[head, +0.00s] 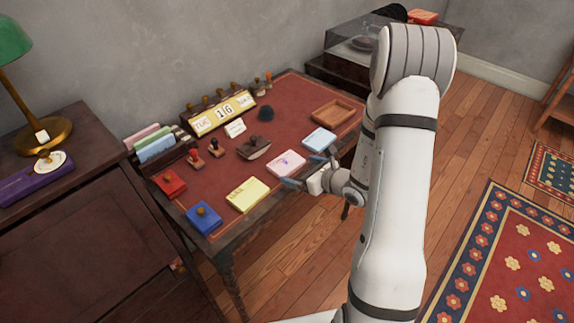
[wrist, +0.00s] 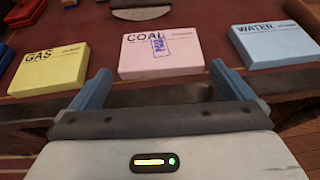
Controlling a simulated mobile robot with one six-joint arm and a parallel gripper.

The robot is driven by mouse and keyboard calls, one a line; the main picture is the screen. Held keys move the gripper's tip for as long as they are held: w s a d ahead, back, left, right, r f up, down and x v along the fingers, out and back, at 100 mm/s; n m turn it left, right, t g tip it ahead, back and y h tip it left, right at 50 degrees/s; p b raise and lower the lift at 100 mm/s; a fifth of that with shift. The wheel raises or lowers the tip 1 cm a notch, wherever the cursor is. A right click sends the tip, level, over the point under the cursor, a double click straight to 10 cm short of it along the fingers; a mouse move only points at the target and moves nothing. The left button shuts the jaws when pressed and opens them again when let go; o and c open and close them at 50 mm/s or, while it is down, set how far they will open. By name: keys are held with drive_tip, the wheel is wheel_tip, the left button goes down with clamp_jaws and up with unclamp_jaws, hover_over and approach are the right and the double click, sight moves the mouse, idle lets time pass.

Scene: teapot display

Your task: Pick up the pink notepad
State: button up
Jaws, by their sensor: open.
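The pink notepad (head: 286,163) lies flat near the front edge of the red-topped desk, between the yellow and the light blue pads. In the wrist view the pink notepad (wrist: 161,52) reads "COAL" and carries a blue stamp mark. My gripper (head: 308,171) is at the desk's front edge, just in front of the pink notepad. In the wrist view my gripper (wrist: 161,85) has its two blue fingers spread apart with nothing between them. The fingertips are short of the pad's near edge, one toward each side of it.
The yellow "GAS" pad (wrist: 50,67) lies to the left and the light blue "WATER" pad (wrist: 273,45) to the right, with narrow gaps. A stamp rocker (head: 254,147) sits behind. A wooden tray (head: 333,111) is farther back right. Blue (head: 203,218) and red (head: 170,183) ink pads lie left.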

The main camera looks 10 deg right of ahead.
sight(287, 163)
drive_tip(key=x, duration=0.3)
drive_tip(key=r+x, duration=0.1)
drive_tip(key=x, duration=0.1)
drive_tip(key=shift+w+a+f+p, duration=0.1)
drive_tip(key=shift+w+a+p, duration=0.1)
drive_tip(key=shift+w+p, duration=0.15)
drive_tip(key=c, duration=0.6)
